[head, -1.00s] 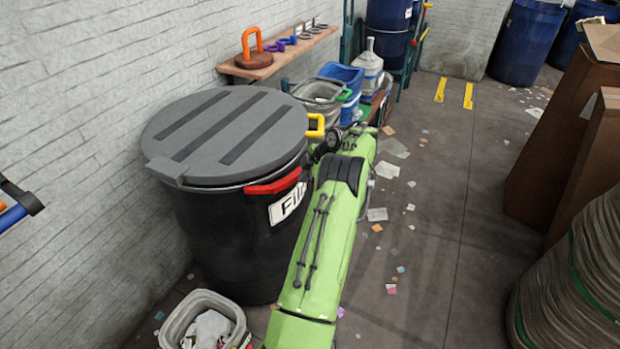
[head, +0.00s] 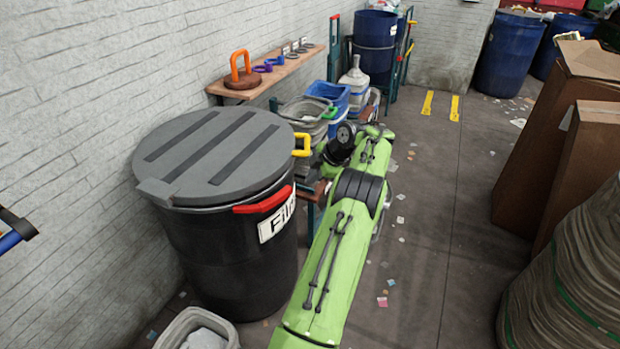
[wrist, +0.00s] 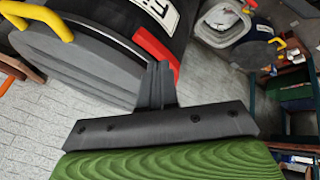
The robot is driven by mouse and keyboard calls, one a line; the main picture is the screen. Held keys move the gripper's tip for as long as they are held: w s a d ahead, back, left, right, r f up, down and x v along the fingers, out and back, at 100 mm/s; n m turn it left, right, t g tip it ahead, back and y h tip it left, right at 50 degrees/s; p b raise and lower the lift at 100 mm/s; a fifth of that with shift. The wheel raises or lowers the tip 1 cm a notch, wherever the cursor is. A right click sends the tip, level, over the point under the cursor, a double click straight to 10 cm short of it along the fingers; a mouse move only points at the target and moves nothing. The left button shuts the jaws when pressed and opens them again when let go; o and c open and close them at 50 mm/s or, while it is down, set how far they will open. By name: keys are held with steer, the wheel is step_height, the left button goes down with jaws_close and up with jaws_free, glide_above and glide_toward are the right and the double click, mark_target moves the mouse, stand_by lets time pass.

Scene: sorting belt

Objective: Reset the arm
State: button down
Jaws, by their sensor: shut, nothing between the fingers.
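My green arm (head: 335,240) reaches forward in the head view, to the right of the black bin. Its far end bends behind the dark joint, and the gripper itself is hidden there. In the wrist view my gripper (wrist: 162,85) shows as dark fingers held together, with nothing between them. The black bin (head: 235,255) with its grey lid (head: 213,155) shows beyond the fingers in the wrist view. I cannot tell how far the fingers are from the bin.
A wooden shelf (head: 300,63) with an orange-handled item (head: 241,70) is on the wall. Grey and blue tubs (head: 333,97) stand behind the bin. A small grey bin (head: 180,325) is at the front. Brown boxes (head: 535,150) stand right. The middle floor (head: 430,230) is mostly clear, with scraps.

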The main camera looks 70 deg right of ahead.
stand_by(0.5)
steer(key=w+a+r, duration=0.4)
steer(key=w, duration=0.3)
steer(key=w+a+r, duration=0.4)
steer(key=w, duration=0.3)
steer(key=w+a+r+m+g+y, duration=0.1)
steer(key=w+a+r, duration=0.35)
steer(key=a, duration=0.45)
steer(key=w+a+r+m, duration=0.1)
steer(key=w+a+r, duration=0.35)
steer(key=a, duration=0.45)
steer(key=s+a+r+m, duration=0.1)
steer(key=s+a, duration=0.1)
steer(key=a, duration=0.8)
steer(key=s+a+r+m, duration=0.1)
steer(key=s+a+r, duration=0.1)
steer(key=a, duration=0.8)
steer(key=s+a+f+m, duration=0.1)
steer(key=s+a+f, duration=0.2)
steer(key=s+a, duration=0.2)
steer(key=s+a+f+m, duration=0.1)
steer(key=s+a+f, duration=0.2)
steer(key=s, duration=0.6)
steer(key=shift+a+y, duration=0.3)
steer(key=shift+a, duration=0.55)
